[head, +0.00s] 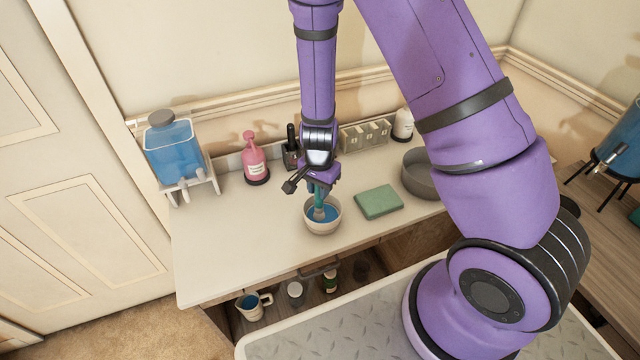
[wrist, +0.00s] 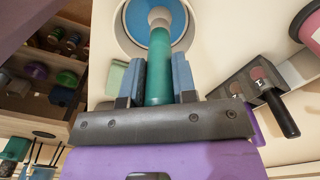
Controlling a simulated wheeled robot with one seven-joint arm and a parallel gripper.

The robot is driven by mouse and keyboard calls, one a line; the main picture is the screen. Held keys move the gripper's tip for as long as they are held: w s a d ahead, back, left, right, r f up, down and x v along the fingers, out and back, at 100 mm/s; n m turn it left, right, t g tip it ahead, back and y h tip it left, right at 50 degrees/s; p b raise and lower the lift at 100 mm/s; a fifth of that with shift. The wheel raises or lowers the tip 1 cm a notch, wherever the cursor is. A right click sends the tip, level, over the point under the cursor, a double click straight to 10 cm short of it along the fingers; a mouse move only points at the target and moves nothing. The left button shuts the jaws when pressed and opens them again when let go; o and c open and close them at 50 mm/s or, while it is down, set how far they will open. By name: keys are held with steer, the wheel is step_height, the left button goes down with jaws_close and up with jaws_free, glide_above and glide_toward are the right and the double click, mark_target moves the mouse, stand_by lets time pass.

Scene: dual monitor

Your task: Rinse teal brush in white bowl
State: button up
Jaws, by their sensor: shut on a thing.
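The white bowl (head: 322,226) stands on the counter and holds blue liquid. It also shows at the top of the wrist view (wrist: 124,37). My gripper (head: 322,186) is above the bowl. In the wrist view its blue-padded fingers (wrist: 160,85) are shut on the teal brush (wrist: 159,70). The brush points down, with its pale lower end over or in the blue liquid; the head view (head: 318,204) shows it within the bowl's rim. I cannot tell how deep the tip is.
A green sponge-like block (head: 379,202) lies right of the bowl, with a grey round basin (head: 420,174) beyond it. A pink pump bottle (head: 254,160) and a blue liquid tank (head: 173,150) stand at the back left. The counter's left front (head: 230,250) is clear.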

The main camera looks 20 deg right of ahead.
steer(key=shift+s+a, duration=0.3)
steer(key=shift+s, duration=0.35)
steer(key=d, duration=0.3)
steer(key=shift+d, duration=0.1)
steer(key=shift+w, duration=0.1)
